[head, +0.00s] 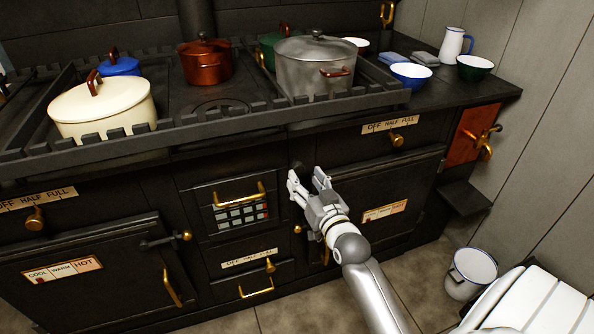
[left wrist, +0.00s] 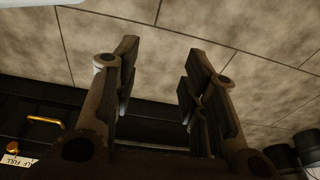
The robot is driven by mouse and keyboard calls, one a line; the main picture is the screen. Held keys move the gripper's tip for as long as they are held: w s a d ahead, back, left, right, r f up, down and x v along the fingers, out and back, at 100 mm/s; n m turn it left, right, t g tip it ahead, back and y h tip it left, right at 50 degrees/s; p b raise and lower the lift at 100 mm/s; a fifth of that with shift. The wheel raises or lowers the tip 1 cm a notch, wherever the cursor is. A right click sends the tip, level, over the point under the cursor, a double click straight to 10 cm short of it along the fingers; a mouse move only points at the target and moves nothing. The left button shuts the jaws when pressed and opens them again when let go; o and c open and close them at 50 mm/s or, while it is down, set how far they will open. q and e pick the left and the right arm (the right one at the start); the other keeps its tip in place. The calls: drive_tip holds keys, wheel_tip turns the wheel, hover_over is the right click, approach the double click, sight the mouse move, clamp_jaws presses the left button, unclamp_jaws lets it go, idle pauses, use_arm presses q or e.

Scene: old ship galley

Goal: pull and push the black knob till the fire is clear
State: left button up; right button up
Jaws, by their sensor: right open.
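A small black knob (head: 298,166) sits on the dark front of the stove (head: 190,172), right of the barred grate (head: 240,214). My right gripper (head: 306,176) is open, with its fingertips right at the knob and partly hiding it. I cannot tell whether the fingers touch it. Behind the grate's bars some red shows at the right side. My left gripper (left wrist: 158,75) is open and empty in the left wrist view, over the tiled floor; it is not in the head view.
Pots stand on the stove top behind a raised rail: a cream pot (head: 102,108), a grey pot (head: 314,72) and a copper pot (head: 206,62). Brass handles and small brass knobs stick out from the front. A white bucket (head: 470,272) stands on the floor at right.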

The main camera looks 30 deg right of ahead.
sight(299, 171)
use_arm(q)
drive_tip(key=shift+w+r+b, duration=0.15)
drive_tip(key=shift+w+r, duration=0.05)
drive_tip(key=shift+r, duration=0.4)
drive_tip(key=shift+w+r+b, duration=0.15)
drive_tip(key=shift+w+r, duration=0.05)
drive_tip(key=shift+r, duration=0.4)
use_arm(e)
drive_tip(key=shift+w+d, duration=0.2)
drive_tip(key=shift+w, duration=0.7)
drive_tip(key=shift+w+d, duration=0.15)
drive_tip(key=shift+w, duration=0.7)
drive_tip(key=shift+w+d, duration=0.2)
drive_tip(key=shift+w, duration=0.7)
clamp_jaws()
